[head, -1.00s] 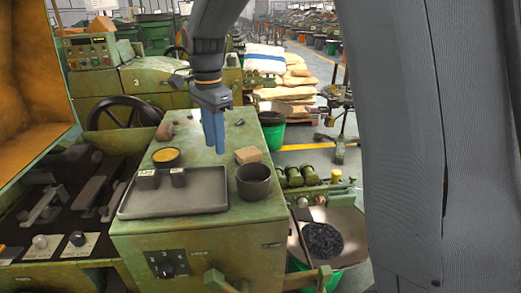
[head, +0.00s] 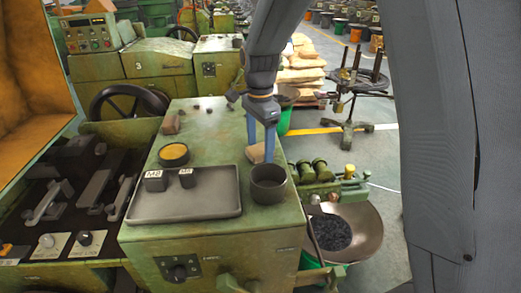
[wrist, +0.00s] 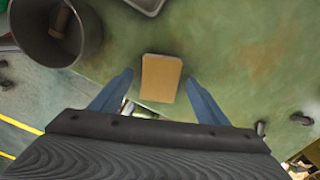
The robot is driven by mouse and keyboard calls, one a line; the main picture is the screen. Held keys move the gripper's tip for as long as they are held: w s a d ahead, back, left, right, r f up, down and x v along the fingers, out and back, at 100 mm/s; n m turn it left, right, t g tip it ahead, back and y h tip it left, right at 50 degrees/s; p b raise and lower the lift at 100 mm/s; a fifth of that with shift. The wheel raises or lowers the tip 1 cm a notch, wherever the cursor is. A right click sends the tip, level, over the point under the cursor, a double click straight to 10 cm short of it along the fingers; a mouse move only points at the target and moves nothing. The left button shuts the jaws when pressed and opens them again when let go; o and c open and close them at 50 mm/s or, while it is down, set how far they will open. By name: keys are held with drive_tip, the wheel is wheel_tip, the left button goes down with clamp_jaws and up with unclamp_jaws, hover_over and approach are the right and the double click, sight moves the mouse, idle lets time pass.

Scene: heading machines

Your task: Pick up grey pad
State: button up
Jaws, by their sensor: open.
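My gripper (head: 260,152) is open above the green machine top, with its two blue fingers apart. A small tan block (head: 256,153) lies at the fingers, partly hidden by them. In the wrist view the block (wrist: 160,77) shows between the open fingers, with a gap on each side. It looks tan with a paler edge. No clearly grey pad can be told apart; this block may be the pad. A brownish piece (head: 171,123) lies farther back on the machine top.
A dark cup (head: 268,190) stands close in front of the block; the wrist view shows something brown inside it. A grey tray (head: 205,204) with two labelled dark blocks (head: 154,181) is to the left. A yellow-topped round tin (head: 173,154) stands behind the tray.

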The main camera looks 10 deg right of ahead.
drive_tip(key=shift+f, duration=0.2)
drive_tip(key=c, duration=1.2)
